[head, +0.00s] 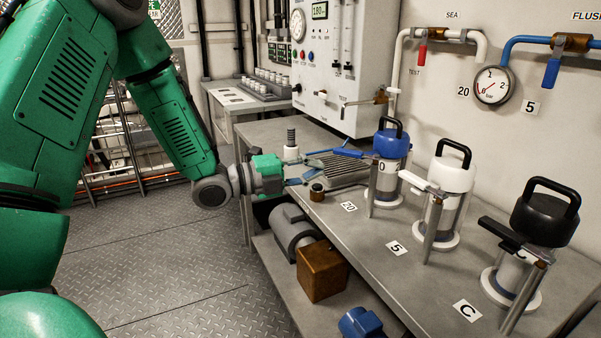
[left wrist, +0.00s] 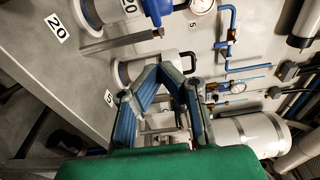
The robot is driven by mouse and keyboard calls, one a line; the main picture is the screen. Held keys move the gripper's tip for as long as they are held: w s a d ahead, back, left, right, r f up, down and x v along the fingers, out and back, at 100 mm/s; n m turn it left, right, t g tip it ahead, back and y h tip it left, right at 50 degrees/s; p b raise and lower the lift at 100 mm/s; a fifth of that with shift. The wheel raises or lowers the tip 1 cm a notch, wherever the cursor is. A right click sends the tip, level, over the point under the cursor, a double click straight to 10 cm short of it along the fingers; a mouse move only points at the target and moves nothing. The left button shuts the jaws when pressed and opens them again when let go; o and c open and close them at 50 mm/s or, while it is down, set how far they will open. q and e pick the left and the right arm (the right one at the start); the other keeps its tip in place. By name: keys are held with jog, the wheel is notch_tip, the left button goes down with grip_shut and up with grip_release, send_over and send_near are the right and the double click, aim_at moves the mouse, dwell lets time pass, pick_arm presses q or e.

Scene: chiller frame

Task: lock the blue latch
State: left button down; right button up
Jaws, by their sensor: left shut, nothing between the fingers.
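The blue latch (head: 345,153) is a blue lever at the post in front of the blue-lidded canister (head: 391,145), the leftmost of three on the bench. The lever points left, away from the canister. My left gripper (head: 308,168) is shut and empty, just left of and near the lever's free end; I cannot tell whether they touch. In the left wrist view my closed fingers (left wrist: 160,72) form a loop, and the blue-lidded canister (left wrist: 155,10) shows at the top. The latch lever is not clear there. My right gripper is out of view.
A ribbed grey tray (head: 340,170) and a small brown knob (head: 317,192) are near my gripper. A control box (head: 325,60) hangs behind. The floor at left is open.

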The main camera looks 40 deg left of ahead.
pick_arm(q)
jog(key=w+b, duration=0.1)
jog(key=w, duration=0.7)
jog(key=shift+d, duration=0.35)
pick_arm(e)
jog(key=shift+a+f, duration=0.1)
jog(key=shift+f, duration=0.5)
pick_arm(q)
jog(key=shift+a+f, duration=0.1)
